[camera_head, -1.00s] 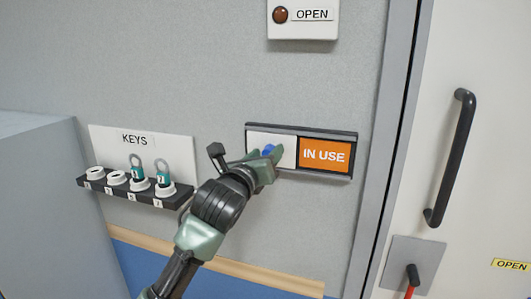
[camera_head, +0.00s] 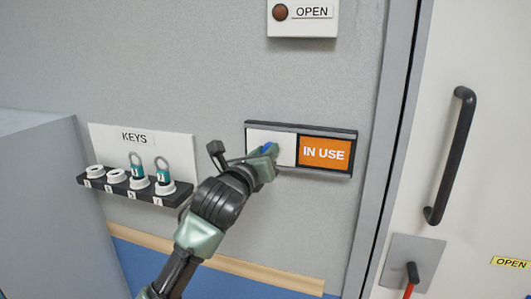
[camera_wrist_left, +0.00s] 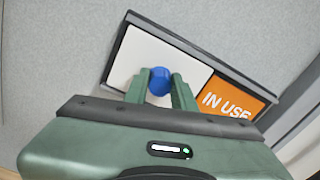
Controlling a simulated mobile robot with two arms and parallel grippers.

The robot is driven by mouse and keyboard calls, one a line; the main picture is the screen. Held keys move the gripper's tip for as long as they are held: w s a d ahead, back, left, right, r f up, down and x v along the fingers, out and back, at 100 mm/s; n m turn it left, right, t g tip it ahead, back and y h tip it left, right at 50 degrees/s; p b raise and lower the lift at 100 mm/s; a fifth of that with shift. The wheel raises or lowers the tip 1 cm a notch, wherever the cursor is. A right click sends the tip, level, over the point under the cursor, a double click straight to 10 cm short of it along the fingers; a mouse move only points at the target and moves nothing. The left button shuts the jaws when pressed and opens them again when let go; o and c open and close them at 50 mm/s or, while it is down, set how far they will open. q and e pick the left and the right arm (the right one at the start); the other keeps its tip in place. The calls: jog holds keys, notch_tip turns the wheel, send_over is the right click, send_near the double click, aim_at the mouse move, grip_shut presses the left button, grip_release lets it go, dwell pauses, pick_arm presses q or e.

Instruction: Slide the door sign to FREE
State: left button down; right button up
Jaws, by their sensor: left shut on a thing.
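The door sign (camera_head: 349,133) is a dark-framed slider on the grey wall. Its white sliding panel (camera_head: 285,143) covers the left part, and the orange IN USE face (camera_head: 325,152) shows on the right. A blue knob (camera_wrist_left: 159,80) sticks out from the white panel. My left gripper (camera_head: 268,160) is at the panel's lower left, with its fingers shut on the blue knob, one on each side. In the left wrist view the fingers (camera_wrist_left: 158,90) stand close against the knob. No FREE face is visible. My right gripper is out of view.
A key rack (camera_head: 125,190) labelled KEYS hangs left of my arm. A box labelled OPEN (camera_head: 302,20) with a brown button is above the sign. The door frame (camera_head: 388,150) and a white door with a black handle (camera_head: 450,158) are at the right.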

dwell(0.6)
pick_arm(q)
jog(key=s+d, duration=0.1)
jog(key=d, duration=0.3)
jog(key=s+d+p, duration=0.1)
jog(key=s+d, duration=0.1)
jog(key=d, duration=0.2)
jog(key=s+d+p, duration=0.1)
jog(key=d, duration=0.4)
jog(key=shift+s, duration=0.2)
jog(key=shift+w+a+f, duration=0.1)
jog(key=shift+a, duration=0.05)
jog(key=c, duration=1.4)
grip_release()
jog(key=shift+o, duration=1.3)
jog(key=shift+d, duration=0.25)
